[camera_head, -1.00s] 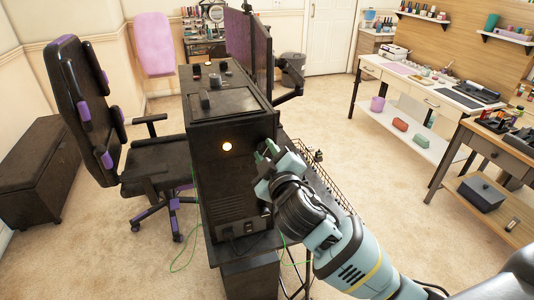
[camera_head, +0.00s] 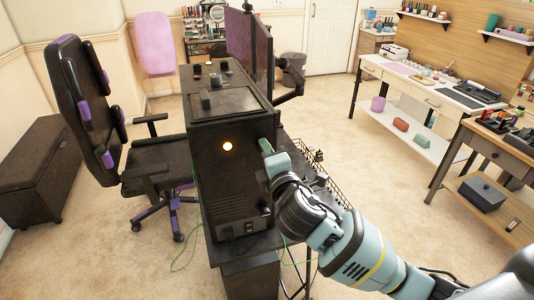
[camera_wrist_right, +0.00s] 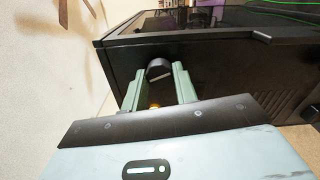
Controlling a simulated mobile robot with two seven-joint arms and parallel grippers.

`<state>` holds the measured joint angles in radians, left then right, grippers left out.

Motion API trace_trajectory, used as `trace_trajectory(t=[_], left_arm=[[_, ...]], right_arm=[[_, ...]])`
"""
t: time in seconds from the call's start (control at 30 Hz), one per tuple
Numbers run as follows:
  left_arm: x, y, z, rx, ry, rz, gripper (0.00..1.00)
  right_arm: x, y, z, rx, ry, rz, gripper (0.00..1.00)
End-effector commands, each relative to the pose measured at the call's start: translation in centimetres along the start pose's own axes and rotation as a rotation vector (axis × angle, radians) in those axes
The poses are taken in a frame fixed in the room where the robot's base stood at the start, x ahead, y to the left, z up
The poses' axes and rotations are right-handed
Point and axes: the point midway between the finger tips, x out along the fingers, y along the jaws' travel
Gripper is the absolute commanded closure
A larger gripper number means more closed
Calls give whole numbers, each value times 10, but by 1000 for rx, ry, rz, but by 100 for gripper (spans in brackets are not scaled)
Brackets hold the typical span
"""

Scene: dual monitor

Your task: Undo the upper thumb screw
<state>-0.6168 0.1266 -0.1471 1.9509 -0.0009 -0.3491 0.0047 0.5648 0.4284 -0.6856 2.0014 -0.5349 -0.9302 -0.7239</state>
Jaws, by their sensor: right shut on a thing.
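A black computer case (camera_head: 222,175) stands on a dark desk with its back towards me. The wrist view shows the case (camera_wrist_right: 240,70) close up. A dark round thumb screw (camera_wrist_right: 159,69) sits between the pale green fingertips of my right gripper (camera_wrist_right: 159,73), which are shut on it. In the head view my right gripper (camera_head: 266,151) is at the right edge of the case's back. There the arm and fingers hide the screw. My left gripper is in neither view.
A round warm light (camera_head: 227,146) glows on the case's back. Monitors (camera_head: 262,55) stand behind the case, and a wire tray (camera_head: 330,190) is to the right of my gripper. A black chair (camera_head: 150,160) is at left. Open carpet lies to the right.

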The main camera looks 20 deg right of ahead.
Motion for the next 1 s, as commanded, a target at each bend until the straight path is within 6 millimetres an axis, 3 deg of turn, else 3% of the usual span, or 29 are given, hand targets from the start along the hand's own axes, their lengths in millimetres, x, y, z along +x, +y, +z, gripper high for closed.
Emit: trace_trajectory(t=[0.4, 0.9, 0.93, 1.0], left_arm=[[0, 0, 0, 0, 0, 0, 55], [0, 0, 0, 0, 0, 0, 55], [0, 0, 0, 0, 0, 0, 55], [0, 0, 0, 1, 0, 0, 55]], right_arm=[[0, 0, 0, -168, 0, 1, 94], [0, 0, 0, -186, -1, 1, 94], [0, 0, 0, -186, -1, 1, 70], [0, 0, 0, -186, -1, 1, 61]])
